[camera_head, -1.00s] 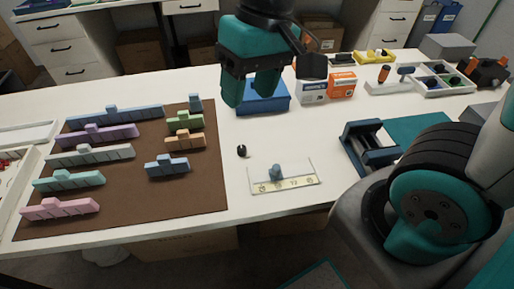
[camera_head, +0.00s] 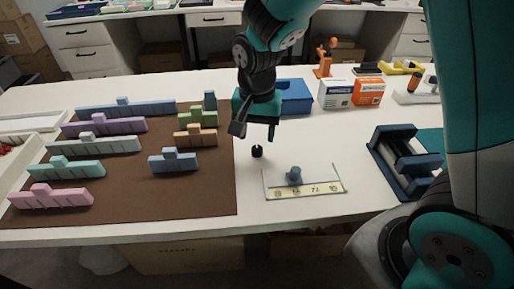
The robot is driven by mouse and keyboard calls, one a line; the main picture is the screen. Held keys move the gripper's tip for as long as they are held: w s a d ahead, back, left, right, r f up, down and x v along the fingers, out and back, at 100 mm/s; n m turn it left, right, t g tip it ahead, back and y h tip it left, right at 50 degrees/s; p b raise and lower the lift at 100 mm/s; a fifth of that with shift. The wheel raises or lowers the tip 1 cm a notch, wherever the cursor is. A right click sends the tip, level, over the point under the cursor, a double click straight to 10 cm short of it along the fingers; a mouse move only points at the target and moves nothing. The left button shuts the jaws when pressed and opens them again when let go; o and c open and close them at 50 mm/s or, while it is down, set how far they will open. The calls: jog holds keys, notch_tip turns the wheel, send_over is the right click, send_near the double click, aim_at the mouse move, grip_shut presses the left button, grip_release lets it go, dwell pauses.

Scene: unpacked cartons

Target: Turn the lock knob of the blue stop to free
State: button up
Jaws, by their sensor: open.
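My gripper (camera_head: 255,132) points down, its two fingers apart and empty, above a small black knob-like piece (camera_head: 257,152). The black piece stands upright on the white table, just right of the brown mat; a small gap shows between it and the fingertips. To its right, a small blue-grey peg-like piece (camera_head: 294,175) stands on a clear plate with a marked pale strip (camera_head: 308,191) along its front. I cannot tell which of these is the blue stop's lock knob, or its setting. A dark blue frame-like fixture (camera_head: 384,162) stands further right.
The brown mat (camera_head: 120,205) on the left carries several coloured stepped blocks. A blue box (camera_head: 294,97) stands behind my gripper, with white (camera_head: 336,94) and orange (camera_head: 369,92) cartons to its right.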

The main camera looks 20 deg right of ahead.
aim_at(257, 148)
jog(key=shift+f, duration=2.35)
jog(key=shift+c, duration=0.2)
jog(key=c, duration=0.9)
